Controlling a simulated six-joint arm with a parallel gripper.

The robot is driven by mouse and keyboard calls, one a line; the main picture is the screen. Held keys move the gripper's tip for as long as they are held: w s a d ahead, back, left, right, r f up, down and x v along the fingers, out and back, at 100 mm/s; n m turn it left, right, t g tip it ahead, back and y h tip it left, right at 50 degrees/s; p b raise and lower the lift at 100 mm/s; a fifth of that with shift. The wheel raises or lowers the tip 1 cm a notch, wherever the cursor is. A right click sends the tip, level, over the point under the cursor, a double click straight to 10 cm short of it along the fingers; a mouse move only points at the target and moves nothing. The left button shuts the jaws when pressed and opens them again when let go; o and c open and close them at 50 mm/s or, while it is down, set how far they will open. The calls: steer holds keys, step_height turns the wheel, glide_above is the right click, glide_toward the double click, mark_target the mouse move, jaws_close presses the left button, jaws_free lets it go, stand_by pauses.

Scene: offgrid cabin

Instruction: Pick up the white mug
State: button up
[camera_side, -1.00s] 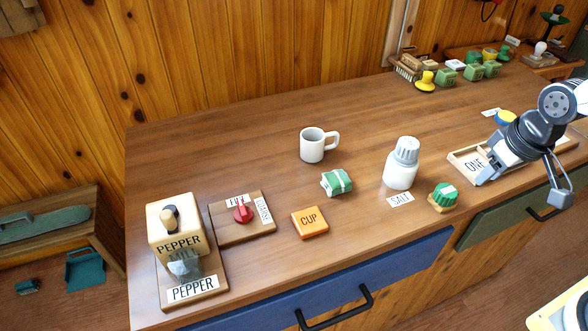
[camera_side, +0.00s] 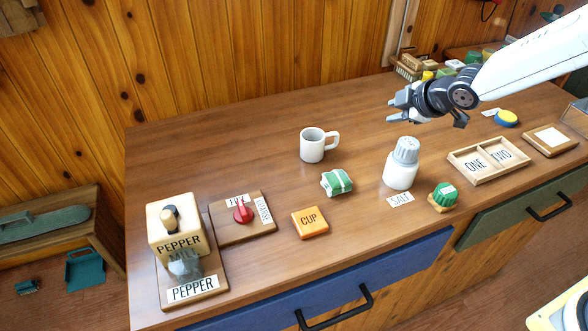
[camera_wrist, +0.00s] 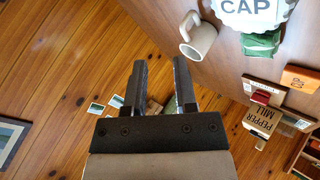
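The white mug (camera_side: 313,146) stands upright on the wooden counter, left of the salt shaker, with its handle to the right. In the wrist view the mug (camera_wrist: 198,38) shows to the upper right of the fingers. My gripper (camera_side: 391,110) is in the air above the counter, to the right of the mug and apart from it, with fingers pointing left. In the wrist view my gripper (camera_wrist: 158,82) has its two fingers spread with nothing between them.
A white salt shaker (camera_side: 400,168) stands below my gripper. A green-and-white packet (camera_side: 336,182) lies in front of the mug, and an orange CUP block (camera_side: 310,222) is nearer the front edge. The pepper mill (camera_side: 177,235) stands at left. Counter left of the mug is clear.

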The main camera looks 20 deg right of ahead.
steer(key=w+a+n+t+y, duration=0.1)
steer(key=w+a+n+y, duration=0.2)
steer(key=w+a+n, duration=0.25)
steer(key=n, duration=0.1)
glide_toward(333, 134)
steer(key=x, duration=0.4)
steer(key=shift+f, duration=0.5)
steer(key=shift+w, duration=0.1)
steer(key=shift+x, duration=1.25)
steer(key=shift+w, duration=0.1)
steer(key=shift+r+x, duration=0.15)
steer(key=shift+x, duration=1.1)
steer(key=shift+r+x, duration=0.15)
steer(key=shift+x, duration=1.15)
steer(key=shift+w+a, duration=0.15)
jaws_close()
